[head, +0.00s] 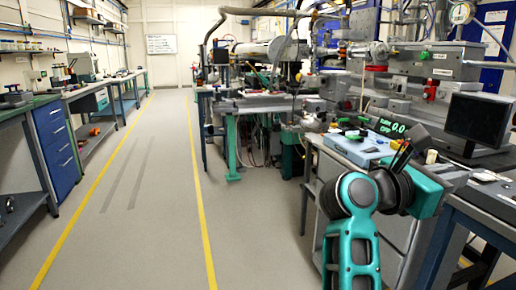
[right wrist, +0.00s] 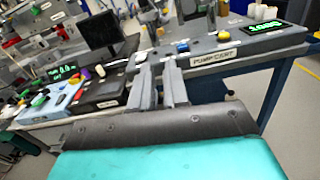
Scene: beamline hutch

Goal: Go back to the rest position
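My right arm (head: 352,225) comes up in the lower right of the head view, bent beside the right-hand bench. Its gripper (head: 401,156) is in front of that bench, partly hidden by its own wrist. In the right wrist view the two grey fingers (right wrist: 159,72) stand apart with a narrow gap and nothing between them. They point toward a grey unit labelled PUMP CART (right wrist: 208,60); whether they touch it I cannot tell. My left gripper is not in view.
A light-blue control box (head: 358,149), a green readout (head: 391,127) and a dark monitor (head: 475,118) stand on the right bench close to my right arm. Beamline equipment (head: 262,103) lines the aisle beyond. The grey floor (head: 150,200) between the yellow lines is clear.

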